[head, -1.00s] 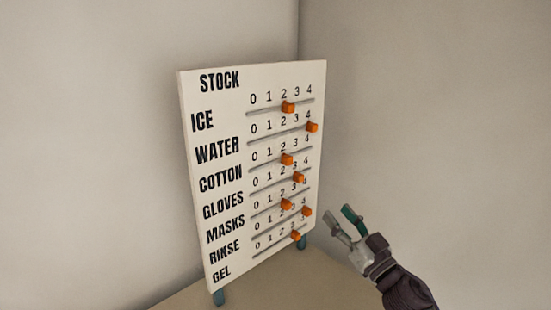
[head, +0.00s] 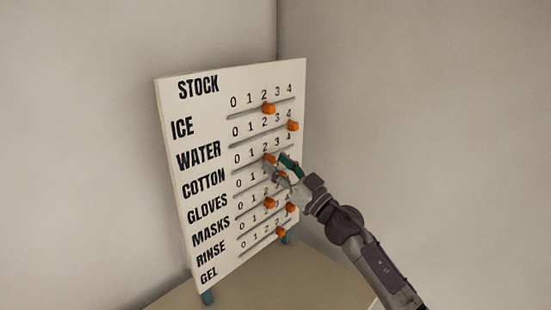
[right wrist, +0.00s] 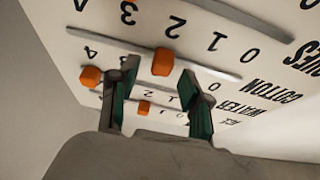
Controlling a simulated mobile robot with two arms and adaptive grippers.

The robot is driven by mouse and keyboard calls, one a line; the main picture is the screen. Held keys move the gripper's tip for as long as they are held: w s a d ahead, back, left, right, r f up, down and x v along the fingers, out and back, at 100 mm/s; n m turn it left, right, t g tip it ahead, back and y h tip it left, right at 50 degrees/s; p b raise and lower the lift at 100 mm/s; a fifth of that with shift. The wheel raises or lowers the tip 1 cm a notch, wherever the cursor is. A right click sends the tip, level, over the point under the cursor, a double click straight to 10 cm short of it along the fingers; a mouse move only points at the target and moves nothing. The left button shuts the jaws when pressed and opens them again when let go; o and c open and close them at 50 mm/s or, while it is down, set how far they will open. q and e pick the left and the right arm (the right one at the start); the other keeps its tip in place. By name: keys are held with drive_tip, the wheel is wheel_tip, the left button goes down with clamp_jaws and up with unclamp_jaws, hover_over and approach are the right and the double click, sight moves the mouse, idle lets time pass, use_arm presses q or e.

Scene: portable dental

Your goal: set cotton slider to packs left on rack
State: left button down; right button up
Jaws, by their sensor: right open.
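The white stock board (head: 172,100) stands upright with labelled slider rows. The cotton slider (head: 269,159) is an orange knob around the 2 on its track. In the right wrist view, upside down, the cotton slider (right wrist: 162,61) shows beside the tips, in the gap between the two fingers; I cannot tell if either touches it. My right gripper (head: 282,166) is open at the cotton row, and its fingers also show in the wrist view (right wrist: 158,75). It hides the right part of the cotton and gloves rows. My left gripper and the rack are not in view.
The ice slider (head: 268,108) and water slider (head: 293,126) sit above the cotton row. The masks (head: 270,203), rinse (head: 291,208) and gel (head: 281,232) sliders sit below. The board stands on a tan surface (head: 250,285) by a wall corner.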

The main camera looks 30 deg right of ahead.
drive_tip(key=shift+w+a+r, duration=0.2)
drive_tip(key=shift+w, duration=0.4)
clamp_jaws()
